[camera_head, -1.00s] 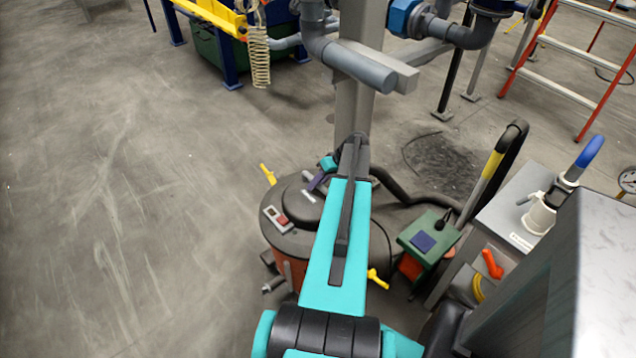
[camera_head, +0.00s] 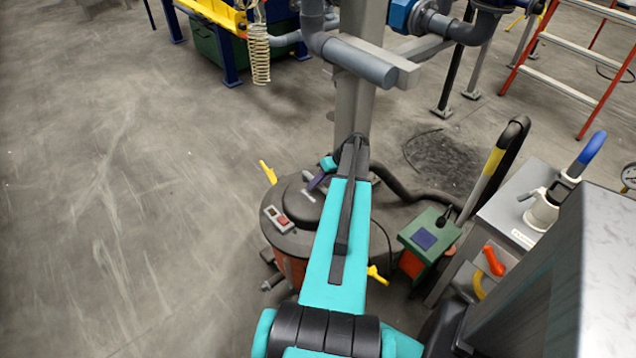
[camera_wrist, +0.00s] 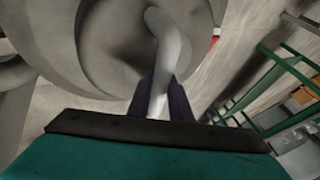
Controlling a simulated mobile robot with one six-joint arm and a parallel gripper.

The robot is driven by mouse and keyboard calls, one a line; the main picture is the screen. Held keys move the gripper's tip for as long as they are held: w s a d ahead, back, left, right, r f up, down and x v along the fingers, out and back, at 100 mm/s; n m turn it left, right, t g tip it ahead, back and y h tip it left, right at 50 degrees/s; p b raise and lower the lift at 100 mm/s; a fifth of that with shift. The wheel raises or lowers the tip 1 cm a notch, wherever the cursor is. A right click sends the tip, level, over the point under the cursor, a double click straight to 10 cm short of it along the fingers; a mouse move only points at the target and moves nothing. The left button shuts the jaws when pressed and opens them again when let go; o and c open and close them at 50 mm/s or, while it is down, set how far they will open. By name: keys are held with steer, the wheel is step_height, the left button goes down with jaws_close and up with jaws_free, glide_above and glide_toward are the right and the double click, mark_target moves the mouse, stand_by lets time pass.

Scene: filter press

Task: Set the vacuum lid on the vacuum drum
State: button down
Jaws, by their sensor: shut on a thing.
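The vacuum lid (camera_head: 298,238) is a dark grey round cover with a red switch panel, level over the orange vacuum drum (camera_head: 291,268). I cannot tell whether a small gap is left between them. Yellow latches stick out at the left back (camera_head: 268,172) and right front (camera_head: 377,275). My gripper (camera_head: 319,181) is over the back part of the lid, partly hidden by my arm. In the wrist view my gripper (camera_wrist: 163,98) is shut on a pale curved handle (camera_wrist: 166,42) above the grey lid (camera_wrist: 80,40).
A black hose (camera_head: 405,190) runs right from behind the lid. A green box (camera_head: 428,235) stands close right of the drum, and a grey cabinet (camera_head: 510,215) beyond it. A grey post (camera_head: 352,100) with pipes rises behind. The floor at left is clear.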

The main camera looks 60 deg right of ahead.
steer(key=shift+r, duration=0.1)
steer(key=c, duration=1.5)
jaws_free()
steer(key=shift+c, duration=0.2)
steer(key=shift+f, duration=0.2)
steer(key=b+v, duration=0.2)
steer(key=v, duration=1.2)
steer(key=shift+w+r, duration=0.1)
steer(key=shift+w, duration=0.1)
